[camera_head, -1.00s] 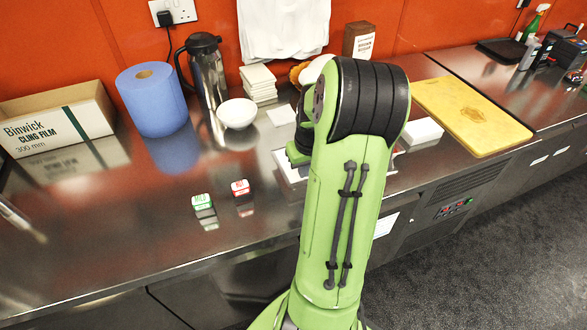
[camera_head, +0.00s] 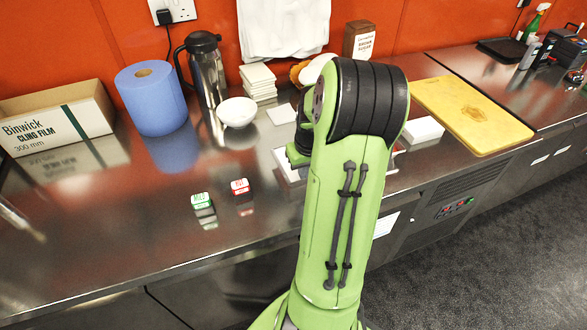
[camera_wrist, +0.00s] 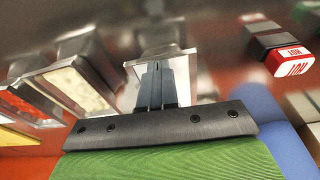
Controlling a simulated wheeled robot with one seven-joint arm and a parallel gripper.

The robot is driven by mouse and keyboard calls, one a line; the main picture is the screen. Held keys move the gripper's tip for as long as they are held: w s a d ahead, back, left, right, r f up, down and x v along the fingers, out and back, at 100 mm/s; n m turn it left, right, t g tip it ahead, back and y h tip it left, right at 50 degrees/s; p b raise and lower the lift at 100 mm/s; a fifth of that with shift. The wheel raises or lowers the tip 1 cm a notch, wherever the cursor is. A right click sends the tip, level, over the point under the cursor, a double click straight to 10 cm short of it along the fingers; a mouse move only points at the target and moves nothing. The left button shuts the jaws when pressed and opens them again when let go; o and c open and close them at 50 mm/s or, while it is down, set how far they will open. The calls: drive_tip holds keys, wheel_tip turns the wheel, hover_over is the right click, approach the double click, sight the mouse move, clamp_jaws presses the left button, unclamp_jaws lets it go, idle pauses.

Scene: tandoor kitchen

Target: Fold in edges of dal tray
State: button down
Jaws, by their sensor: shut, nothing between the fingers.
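My gripper (camera_wrist: 158,70) is shut and empty. In the wrist view its dark fingers reach over a pale, metal-edged tray (camera_wrist: 185,68), and I cannot tell whether they touch it. The fingers and wrist hide part of that tray, and its contents do not show clearly. Next to it on the left is a foil tray with pale contents (camera_wrist: 72,88), then one with red contents (camera_wrist: 28,108). I cannot tell which tray holds dal.
A red HOT block (camera_head: 240,187) and a green MILD block (camera_head: 201,201) stand left of the arm. Behind are a white bowl (camera_head: 237,113), a steel jug (camera_head: 206,75) and a blue roll (camera_head: 151,98). A yellow board (camera_head: 472,115) lies right. The front left counter is clear.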

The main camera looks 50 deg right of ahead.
drive_tip(key=shift+f, duration=0.35)
drive_tip(key=shift+r, duration=0.1)
drive_tip(key=p+v, duration=0.2)
drive_tip(key=v, duration=0.1)
drive_tip(key=w+p+v, duration=0.1)
drive_tip(key=p+v, duration=0.1)
drive_tip(key=shift+d+r, duration=0.1)
drive_tip(key=shift+d, duration=0.15)
